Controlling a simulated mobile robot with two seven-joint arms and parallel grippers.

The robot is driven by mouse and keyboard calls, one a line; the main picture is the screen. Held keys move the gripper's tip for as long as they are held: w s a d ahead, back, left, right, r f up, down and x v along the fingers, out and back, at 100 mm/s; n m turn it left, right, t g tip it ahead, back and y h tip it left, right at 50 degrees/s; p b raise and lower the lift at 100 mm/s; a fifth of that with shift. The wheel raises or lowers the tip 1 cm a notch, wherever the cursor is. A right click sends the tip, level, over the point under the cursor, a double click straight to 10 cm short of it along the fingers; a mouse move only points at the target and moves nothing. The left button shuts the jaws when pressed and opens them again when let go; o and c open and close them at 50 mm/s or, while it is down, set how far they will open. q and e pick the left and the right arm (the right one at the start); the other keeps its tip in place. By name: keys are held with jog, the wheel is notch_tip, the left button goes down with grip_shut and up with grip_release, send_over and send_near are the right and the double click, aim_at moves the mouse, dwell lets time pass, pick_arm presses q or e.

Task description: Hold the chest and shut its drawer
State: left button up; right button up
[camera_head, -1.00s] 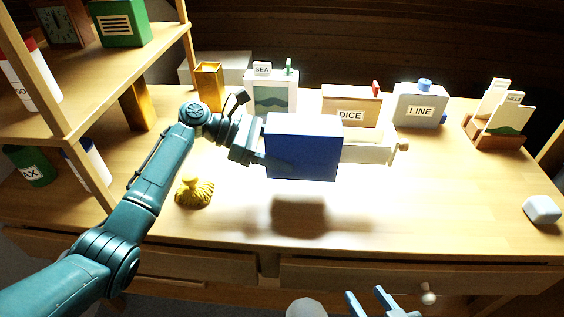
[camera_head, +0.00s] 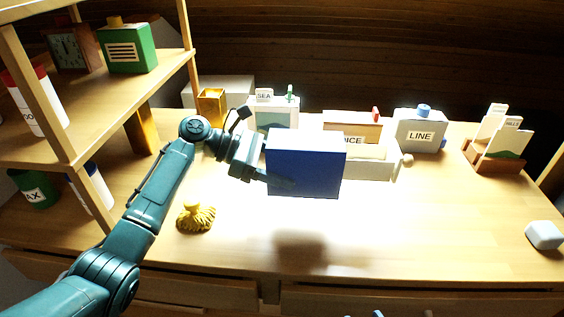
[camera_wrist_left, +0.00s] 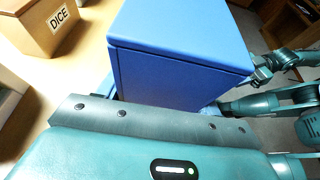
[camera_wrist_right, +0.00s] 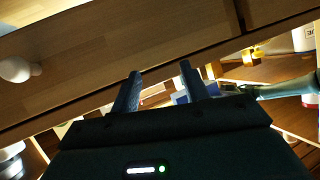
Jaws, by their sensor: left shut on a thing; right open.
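The blue chest (camera_head: 305,170) is held above the table, its shadow on the top below it. It also shows in the left wrist view (camera_wrist_left: 180,75). Its pale drawer (camera_head: 371,166) stands out to the right, with a small knob (camera_head: 408,160) at its end. My left gripper (camera_head: 262,172) is shut on the chest's left side; its fingertips are partly hidden. My right gripper (camera_wrist_right: 160,85) is open and empty in the right wrist view, below and in front of the table edge. Only its fingertips show at the bottom of the head view.
A desk-drawer knob (camera_wrist_right: 18,69) is near my right gripper.

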pick_arm(q)
jog(key=shift+f, duration=1.6)
jog(key=shift+f+b, duration=0.85)
jog(key=shift+f, duration=1.65)
